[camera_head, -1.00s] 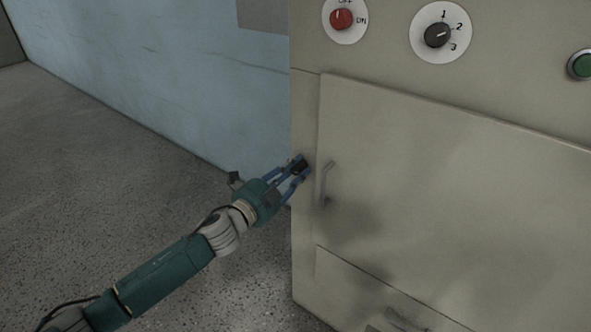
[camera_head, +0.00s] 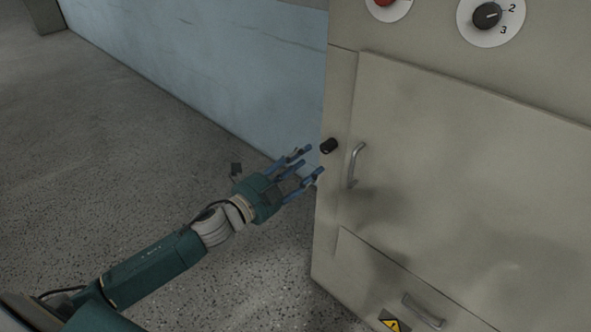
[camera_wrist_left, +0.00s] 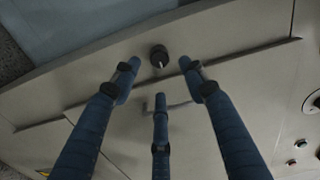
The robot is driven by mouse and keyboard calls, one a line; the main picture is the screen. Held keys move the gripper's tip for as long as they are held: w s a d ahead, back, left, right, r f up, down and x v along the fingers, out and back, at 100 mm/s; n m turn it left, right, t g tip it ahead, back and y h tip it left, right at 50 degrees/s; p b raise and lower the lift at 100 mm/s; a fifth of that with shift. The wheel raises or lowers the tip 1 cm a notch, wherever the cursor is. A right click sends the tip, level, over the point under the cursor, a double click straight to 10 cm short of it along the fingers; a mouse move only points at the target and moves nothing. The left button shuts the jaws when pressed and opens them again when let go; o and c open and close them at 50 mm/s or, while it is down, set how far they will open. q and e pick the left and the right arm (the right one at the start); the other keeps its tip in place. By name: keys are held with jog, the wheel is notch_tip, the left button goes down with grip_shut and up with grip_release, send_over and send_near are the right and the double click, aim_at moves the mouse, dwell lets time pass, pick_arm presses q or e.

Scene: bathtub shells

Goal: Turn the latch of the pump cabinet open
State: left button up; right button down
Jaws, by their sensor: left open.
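The pump cabinet (camera_head: 450,150) is a beige metal box with a large door on the right of the head view. Its latch (camera_head: 329,146) is a small black knob on the frame strip left of the door handle (camera_head: 356,165). My left gripper (camera_head: 308,163) is open and empty, its blue fingers just left of and below the latch, apart from it. In the left wrist view the latch (camera_wrist_left: 158,56) shows with a pale mark on it, beyond the spread fingers (camera_wrist_left: 158,85). My right gripper is not in view.
A red knob and a dark numbered dial (camera_head: 487,15) sit above the door. A drawer with a handle (camera_head: 422,311) and a yellow warning label (camera_head: 394,321) is below. A light blue wall (camera_head: 220,75) stands behind; the speckled floor at left is clear.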

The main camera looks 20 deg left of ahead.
pick_arm(q)
jog(key=v, duration=0.3)
jog(key=shift+s+a, duration=0.1)
jog(key=shift+s, duration=0.2)
